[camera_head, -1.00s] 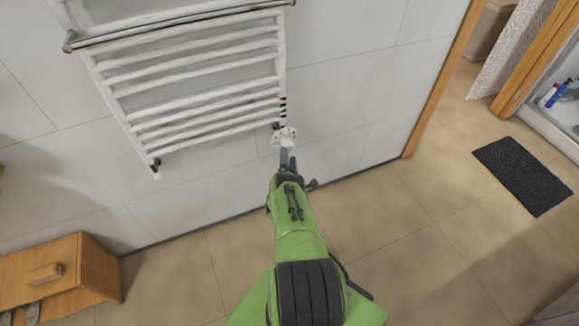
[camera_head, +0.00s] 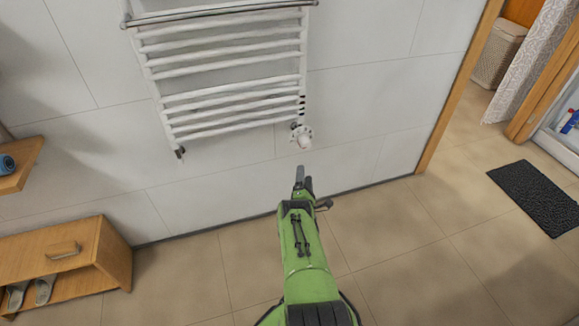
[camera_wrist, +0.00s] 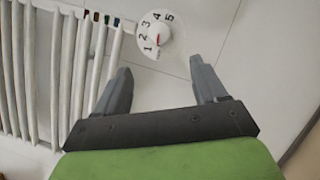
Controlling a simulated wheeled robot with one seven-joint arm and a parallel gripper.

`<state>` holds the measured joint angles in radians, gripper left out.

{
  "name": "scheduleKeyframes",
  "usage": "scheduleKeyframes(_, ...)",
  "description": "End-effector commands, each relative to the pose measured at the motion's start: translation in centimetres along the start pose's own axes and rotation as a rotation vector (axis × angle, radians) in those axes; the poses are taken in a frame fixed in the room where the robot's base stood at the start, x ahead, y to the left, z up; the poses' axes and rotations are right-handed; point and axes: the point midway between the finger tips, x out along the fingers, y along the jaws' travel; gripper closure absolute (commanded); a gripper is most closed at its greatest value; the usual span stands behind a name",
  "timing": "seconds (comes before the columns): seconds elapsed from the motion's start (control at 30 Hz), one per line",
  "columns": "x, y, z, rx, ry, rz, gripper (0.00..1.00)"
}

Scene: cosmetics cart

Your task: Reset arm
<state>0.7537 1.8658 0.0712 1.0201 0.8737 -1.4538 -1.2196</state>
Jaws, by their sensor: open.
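My gripper (camera_wrist: 162,90) is open and empty in the wrist view, with a clear gap between its two grey fingers. In the head view my gripper (camera_head: 301,176) shows at the end of my green arm, seen edge-on. A white numbered dial (camera_wrist: 157,38) is beyond the fingertips, apart from them. The dial (camera_head: 302,137) also shows in the head view at the lower right corner of the white towel radiator (camera_head: 230,72). The radiator's bars (camera_wrist: 62,60) fill the left of the wrist view.
A wooden cabinet (camera_head: 110,252) with slippers stands at the lower left, below a wooden shelf (camera_head: 22,168). A black mat (camera_head: 535,195) lies on the floor at right. A wooden door frame (camera_head: 458,88) and a laundry basket (camera_head: 500,55) are behind. The tiled floor around my arm is clear.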

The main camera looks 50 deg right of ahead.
Motion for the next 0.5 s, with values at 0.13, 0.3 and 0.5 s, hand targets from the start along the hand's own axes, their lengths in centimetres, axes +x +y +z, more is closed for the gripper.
scheduleKeyframes(0.13, 0.0, 0.0, 0.0, 0.000, 0.000, -0.001, 0.29)
scheduleKeyframes(0.3, 0.5, 0.5, 0.0, 0.013, -0.002, -0.003, 0.29)
scheduleKeyframes(0.5, 6.9, 9.3, -0.2, 0.267, -0.031, -0.088, 0.29)
